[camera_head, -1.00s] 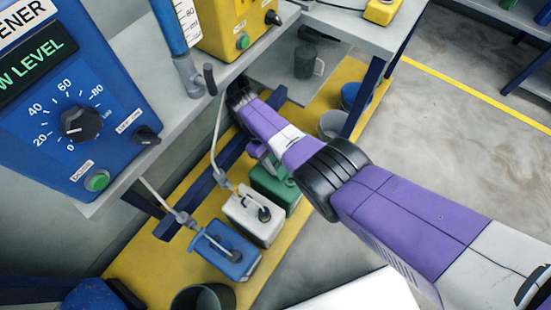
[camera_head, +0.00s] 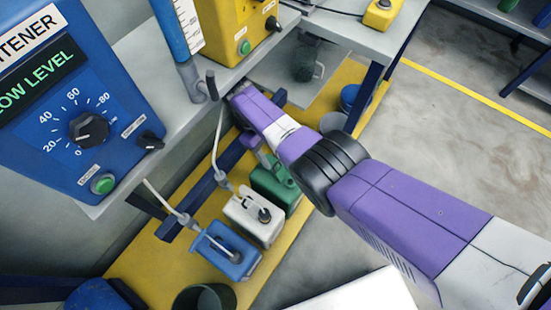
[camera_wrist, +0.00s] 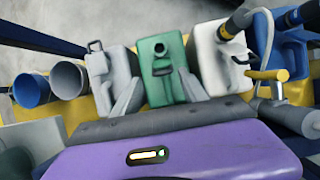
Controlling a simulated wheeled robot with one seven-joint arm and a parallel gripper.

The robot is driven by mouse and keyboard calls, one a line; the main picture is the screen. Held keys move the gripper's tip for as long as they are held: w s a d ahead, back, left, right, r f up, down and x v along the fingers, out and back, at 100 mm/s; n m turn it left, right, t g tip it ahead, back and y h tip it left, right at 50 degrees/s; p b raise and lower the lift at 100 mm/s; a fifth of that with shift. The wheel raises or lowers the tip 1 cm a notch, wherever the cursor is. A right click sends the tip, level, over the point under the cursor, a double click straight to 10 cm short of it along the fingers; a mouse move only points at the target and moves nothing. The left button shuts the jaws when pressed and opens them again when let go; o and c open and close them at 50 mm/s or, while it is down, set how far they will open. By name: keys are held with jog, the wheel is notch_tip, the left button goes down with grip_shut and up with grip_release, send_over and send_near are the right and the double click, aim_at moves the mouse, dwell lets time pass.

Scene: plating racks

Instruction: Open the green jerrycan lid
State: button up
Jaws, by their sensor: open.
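The green jerrycan (camera_head: 278,190) stands on the yellow lower shelf, right of the white jerrycan (camera_head: 253,215); my arm passes above and beside it. In the wrist view the green jerrycan (camera_wrist: 172,88) is centred, with its round neck and dark centre facing me. I cannot tell whether that is a lid or an opening. My gripper (camera_wrist: 158,82) is open, its two grey fingers spread on either side of the green jerrycan's lower part in the picture. Nothing shows between them but the can; contact cannot be judged.
The white jerrycan, with a tube, stands close on the right. A blue jerrycan (camera_head: 228,250) and the dosing panel (camera_head: 75,110) are left in the head view.

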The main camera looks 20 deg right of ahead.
jog(key=v, duration=0.2)
jog(key=shift+w+r, duration=0.15)
jog(key=shift+r, duration=0.2)
dwell(0.4)
